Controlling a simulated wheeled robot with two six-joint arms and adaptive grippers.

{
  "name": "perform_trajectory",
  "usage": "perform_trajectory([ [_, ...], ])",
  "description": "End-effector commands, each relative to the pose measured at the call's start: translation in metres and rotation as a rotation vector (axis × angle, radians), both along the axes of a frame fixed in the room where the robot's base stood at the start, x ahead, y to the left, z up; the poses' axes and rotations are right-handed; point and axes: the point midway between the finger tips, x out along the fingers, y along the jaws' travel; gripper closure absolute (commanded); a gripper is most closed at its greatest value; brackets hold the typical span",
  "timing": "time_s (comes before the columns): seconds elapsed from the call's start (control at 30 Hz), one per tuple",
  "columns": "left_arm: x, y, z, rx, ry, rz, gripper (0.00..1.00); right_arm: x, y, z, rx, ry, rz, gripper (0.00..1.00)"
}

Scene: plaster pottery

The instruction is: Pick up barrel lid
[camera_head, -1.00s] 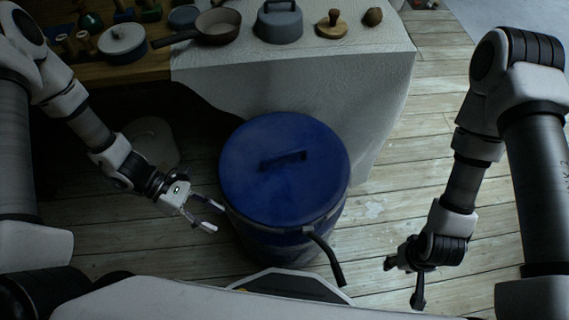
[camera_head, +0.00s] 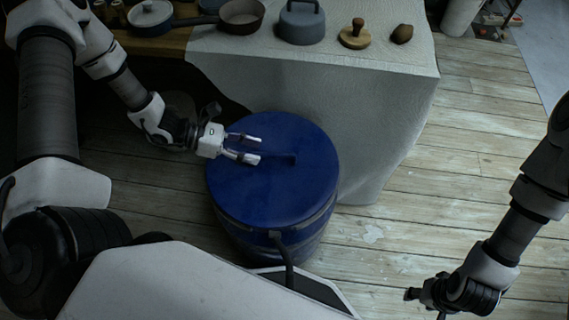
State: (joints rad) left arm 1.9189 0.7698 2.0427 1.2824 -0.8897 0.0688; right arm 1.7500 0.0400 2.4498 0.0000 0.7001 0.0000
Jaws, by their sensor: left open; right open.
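My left gripper (camera_head: 256,149) is open above the lid. My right gripper (camera_head: 426,302) is open, low at the bottom right, well away from the barrel.
A table with a white cloth (camera_head: 345,95) stands behind the barrel. On it are a brown pan (camera_head: 241,15), a grey lidded pot (camera_head: 301,22), a wooden knob piece (camera_head: 354,36) and a small brown object (camera_head: 402,34). The plank floor (camera_head: 460,150) right of the barrel is clear.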

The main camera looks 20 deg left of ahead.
Motion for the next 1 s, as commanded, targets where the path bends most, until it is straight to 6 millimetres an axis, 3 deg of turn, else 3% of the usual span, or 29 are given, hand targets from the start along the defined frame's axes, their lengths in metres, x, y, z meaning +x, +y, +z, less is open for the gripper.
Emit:
perform_trajectory([
  [0.33, 0.014, -0.047, -0.019, 0.003, 0.002, -0.005, 0.54, 0.000, 0.000, -0.014, 0.000, 0.000, 0.000, 0.54],
  [0.6, 0.017, -0.052, -0.019, 0.001, 0.000, -0.001, 0.54, 0.000, 0.000, -0.013, 0.000, 0.000, 0.000, 0.54],
  [0.63, 0.017, -0.052, -0.019, 0.001, 0.000, -0.001, 0.62, 0.000, 0.000, -0.013, 0.000, 0.000, 0.000, 0.54],
  [0.73, 0.017, -0.052, -0.019, 0.001, 0.000, -0.001, 0.97, 0.000, 0.000, -0.013, 0.000, 0.000, 0.000, 0.54],
  [1.0, 0.017, -0.052, -0.019, 0.000, -0.001, 0.000, 1.00, 0.000, 0.000, -0.013, 0.000, 0.000, 0.000, 0.54],
])
